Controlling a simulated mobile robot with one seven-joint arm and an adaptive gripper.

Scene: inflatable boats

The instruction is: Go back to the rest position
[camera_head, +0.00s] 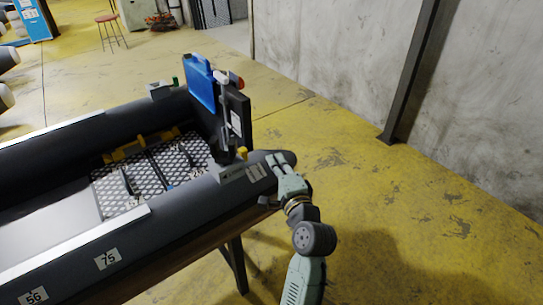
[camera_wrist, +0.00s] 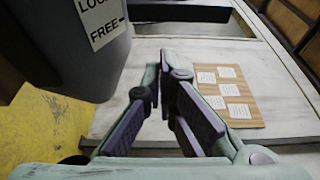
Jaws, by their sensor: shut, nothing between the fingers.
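My gripper (camera_head: 274,159) is at the right end of the near grey tube of the inflatable boat (camera_head: 190,218), beside its rear end. I cannot tell in the head view whether it touches the tube. In the wrist view the fingers of my gripper (camera_wrist: 164,72) come together at the tips, shut with nothing between them. My arm reaches up from the bottom of the head view. No marker of a rest position shows.
A blue case (camera_head: 200,84) stands at the boat's stern. A dark part with a "FREE" label (camera_wrist: 100,20) is close at the wrist view's upper left. A wooden board with papers (camera_wrist: 245,108) lies beyond the fingers. Yellow floor (camera_head: 400,220) is open at right, before a grey wall (camera_head: 340,50).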

